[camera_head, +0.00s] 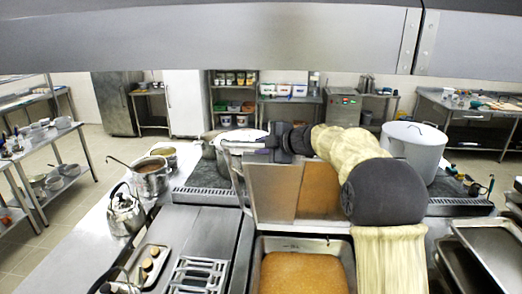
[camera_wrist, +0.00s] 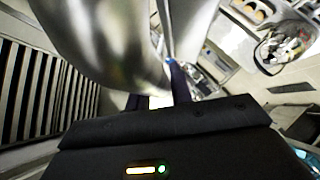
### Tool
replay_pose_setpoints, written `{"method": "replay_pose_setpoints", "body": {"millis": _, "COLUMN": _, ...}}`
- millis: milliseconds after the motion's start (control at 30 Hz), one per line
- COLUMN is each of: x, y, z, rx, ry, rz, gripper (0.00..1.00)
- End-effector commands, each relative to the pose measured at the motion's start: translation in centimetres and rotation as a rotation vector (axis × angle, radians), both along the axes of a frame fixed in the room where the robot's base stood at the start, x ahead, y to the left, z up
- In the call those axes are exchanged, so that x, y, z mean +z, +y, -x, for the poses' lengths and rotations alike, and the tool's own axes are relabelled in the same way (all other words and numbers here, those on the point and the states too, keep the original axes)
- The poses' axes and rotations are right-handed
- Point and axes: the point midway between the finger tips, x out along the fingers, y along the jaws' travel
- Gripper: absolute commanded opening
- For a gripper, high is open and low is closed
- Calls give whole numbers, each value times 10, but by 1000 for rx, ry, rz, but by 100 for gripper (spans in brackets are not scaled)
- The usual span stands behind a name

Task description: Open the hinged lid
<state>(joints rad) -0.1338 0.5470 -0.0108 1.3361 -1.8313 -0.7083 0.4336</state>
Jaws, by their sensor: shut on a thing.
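The hinged lid (camera_head: 272,190) is a flat metal panel, raised and standing near upright behind the open basin (camera_head: 345,247) in the head view. The basin holds an orange-brown food with a flat top. My gripper (camera_head: 268,142) is at the lid's top edge, where a bar sticks out to the left, and is shut on the lid there. The exact grip is small and partly hidden. In the wrist view, my gripper (camera_wrist: 172,75) shows a dark finger beside curved shiny metal. My arm covers the lid's right part.
A large lidded stockpot (camera_head: 412,145) stands right of my arm. More pots (camera_head: 150,178) and a kettle (camera_head: 124,212) stand at the left. A rack (camera_head: 198,272) lies on the counter left of the basin. Metal trays (camera_head: 490,245) are at the right.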

Motion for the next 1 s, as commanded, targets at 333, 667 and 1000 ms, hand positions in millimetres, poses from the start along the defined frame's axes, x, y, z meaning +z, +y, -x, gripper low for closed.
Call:
{"method": "replay_pose_setpoints", "body": {"millis": 333, "x": 0, "y": 0, "z": 0, "rx": 1, "ry": -1, "rz": 1, "gripper": 30}}
{"method": "replay_pose_setpoints", "body": {"millis": 667, "x": 0, "y": 0, "z": 0, "rx": 2, "ry": 0, "rz": 1, "gripper": 43}}
{"method": "replay_pose_setpoints", "body": {"millis": 1000, "x": 5, "y": -14, "z": 10, "rx": -1, "ry": -2, "rz": 0, "gripper": 43}}
